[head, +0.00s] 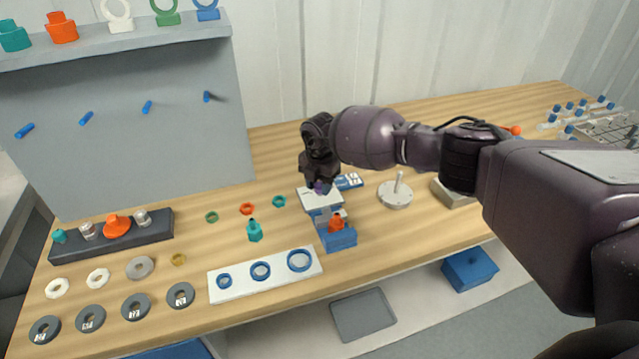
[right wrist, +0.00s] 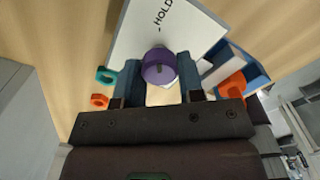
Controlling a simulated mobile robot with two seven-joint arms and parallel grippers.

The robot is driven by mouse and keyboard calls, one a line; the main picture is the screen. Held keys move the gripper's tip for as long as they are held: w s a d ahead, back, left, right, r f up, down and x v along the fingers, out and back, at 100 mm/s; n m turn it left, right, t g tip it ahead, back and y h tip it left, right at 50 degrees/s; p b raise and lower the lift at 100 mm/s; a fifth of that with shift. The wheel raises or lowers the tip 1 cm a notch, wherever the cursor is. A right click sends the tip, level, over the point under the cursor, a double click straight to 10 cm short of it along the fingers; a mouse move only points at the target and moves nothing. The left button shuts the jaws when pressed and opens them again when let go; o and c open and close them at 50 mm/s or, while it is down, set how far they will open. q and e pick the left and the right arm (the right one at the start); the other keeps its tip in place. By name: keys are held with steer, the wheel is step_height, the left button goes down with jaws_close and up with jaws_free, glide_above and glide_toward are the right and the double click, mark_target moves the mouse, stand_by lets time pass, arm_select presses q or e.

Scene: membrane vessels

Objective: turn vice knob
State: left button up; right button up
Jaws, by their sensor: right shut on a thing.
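The vice is a blue block (head: 338,239) on the bench, with an orange fitting (head: 337,223) in it. Behind it is a white plate (head: 308,198), which shows the word HOLD in the right wrist view (right wrist: 130,40). A purple knob (right wrist: 158,68) stands on this plate; it shows only as a small dark purple spot in the head view (head: 321,187). My right gripper (head: 320,182) points down over the plate and is shut on the knob, one finger on each side. My left gripper is in neither view.
A white plate with blue rings (head: 240,280) lies in front left of the vice. A teal fitting (head: 254,232) stands to its left. A round grey base with a post (head: 396,194) stands to the right. A grey panel with blue pegs (head: 130,140) rises at the back left.

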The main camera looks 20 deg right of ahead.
mark_target(319, 185)
steer(key=o, duration=0.9)
steer(key=shift+r, duration=0.1)
step_height(319, 185, up, 11)
steer(key=shift+f, duration=0.15)
